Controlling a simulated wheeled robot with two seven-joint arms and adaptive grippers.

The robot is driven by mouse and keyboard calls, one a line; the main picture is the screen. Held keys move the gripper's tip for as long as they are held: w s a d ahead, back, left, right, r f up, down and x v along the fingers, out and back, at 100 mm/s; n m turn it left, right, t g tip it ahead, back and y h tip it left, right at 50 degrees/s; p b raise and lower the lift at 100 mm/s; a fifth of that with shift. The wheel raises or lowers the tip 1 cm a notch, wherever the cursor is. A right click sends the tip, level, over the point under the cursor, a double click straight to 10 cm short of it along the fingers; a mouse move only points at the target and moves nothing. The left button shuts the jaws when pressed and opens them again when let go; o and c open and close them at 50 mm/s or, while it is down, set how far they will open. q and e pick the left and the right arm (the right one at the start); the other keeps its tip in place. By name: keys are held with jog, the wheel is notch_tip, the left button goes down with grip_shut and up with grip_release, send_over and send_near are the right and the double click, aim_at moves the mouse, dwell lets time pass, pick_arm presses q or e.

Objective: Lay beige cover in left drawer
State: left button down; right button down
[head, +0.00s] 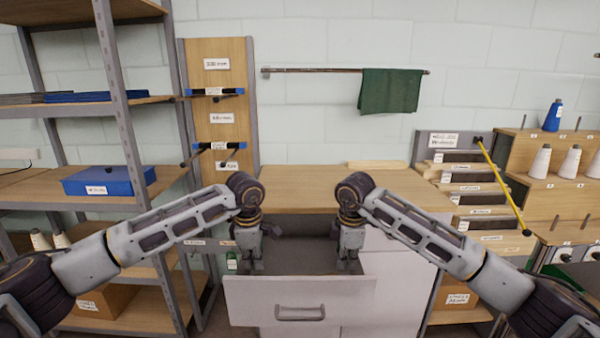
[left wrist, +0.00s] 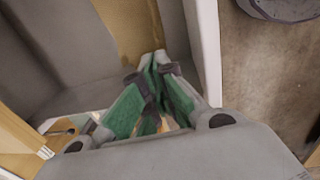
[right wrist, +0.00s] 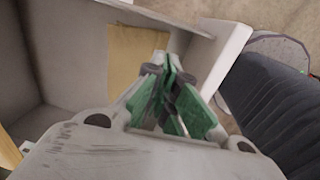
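The left drawer (head: 255,292) is pulled out from the cabinet, with a pale front and a grey inside. A flat beige piece, likely the cover, shows inside it in the right wrist view (right wrist: 138,60) and partly in the left wrist view (left wrist: 125,25). My left gripper (head: 250,266) and right gripper (head: 347,265) point down into the drawer behind its front panel, apart from each other. In the wrist views the green-padded fingertips of the left gripper (left wrist: 155,65) and the right gripper (right wrist: 167,68) are close together. I cannot tell whether either grips the beige piece.
The wooden cabinet top (head: 305,185) above the drawer is mostly clear. A shelf unit with a blue box (head: 108,181) stands at the left. A stepped rack (head: 470,190) and thread cones (head: 570,160) are at the right. A green cloth (head: 390,91) hangs on the wall rail.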

jog(key=shift+r+p, duration=2)
jog(key=shift+r, duration=0.3)
jog(key=shift+r+p, duration=0.45)
